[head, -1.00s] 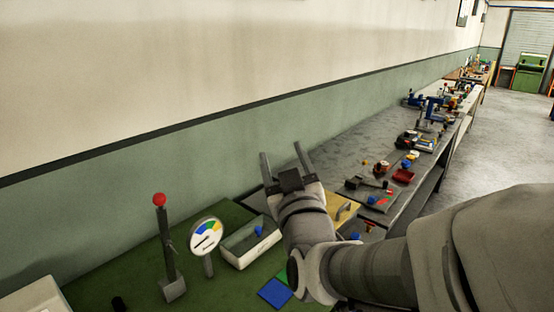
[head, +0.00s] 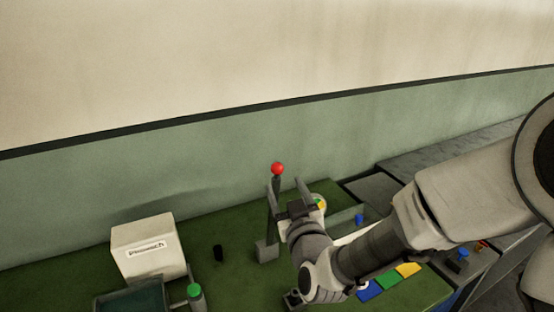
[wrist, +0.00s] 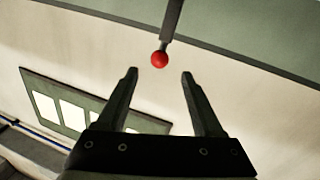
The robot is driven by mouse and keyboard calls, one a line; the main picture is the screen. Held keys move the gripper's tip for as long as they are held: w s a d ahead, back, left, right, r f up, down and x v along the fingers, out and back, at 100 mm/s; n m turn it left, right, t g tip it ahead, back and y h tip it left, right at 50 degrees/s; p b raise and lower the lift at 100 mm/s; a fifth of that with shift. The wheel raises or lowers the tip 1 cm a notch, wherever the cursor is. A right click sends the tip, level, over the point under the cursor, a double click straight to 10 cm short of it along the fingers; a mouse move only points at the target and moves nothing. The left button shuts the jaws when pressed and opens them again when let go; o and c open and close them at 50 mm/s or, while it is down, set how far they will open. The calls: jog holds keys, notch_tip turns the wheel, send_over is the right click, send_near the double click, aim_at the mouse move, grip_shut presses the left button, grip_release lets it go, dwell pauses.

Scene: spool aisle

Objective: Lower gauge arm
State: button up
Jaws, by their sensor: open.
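The gauge arm is a dark upright lever (head: 272,225) with a red ball knob (head: 277,169) on top, rising from a grey block (head: 266,252) on the green bench top. My gripper (head: 285,184) is open and empty beside the upper lever, just below the knob's height in the head view. In the wrist view the knob (wrist: 159,59) appears centred just past the two spread fingertips (wrist: 160,74). Whether a finger touches the lever cannot be told. The gauge dial (head: 319,202) is partly hidden behind my gripper.
The wall is close behind; the bench between box and lever is mostly clear.

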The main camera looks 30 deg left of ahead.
jog(key=p+x, duration=0.2)
jog(key=x, duration=0.9)
jog(key=shift+w+a, duration=0.25)
jog(key=shift+a, duration=0.05)
grip_shut()
dwell(0.9)
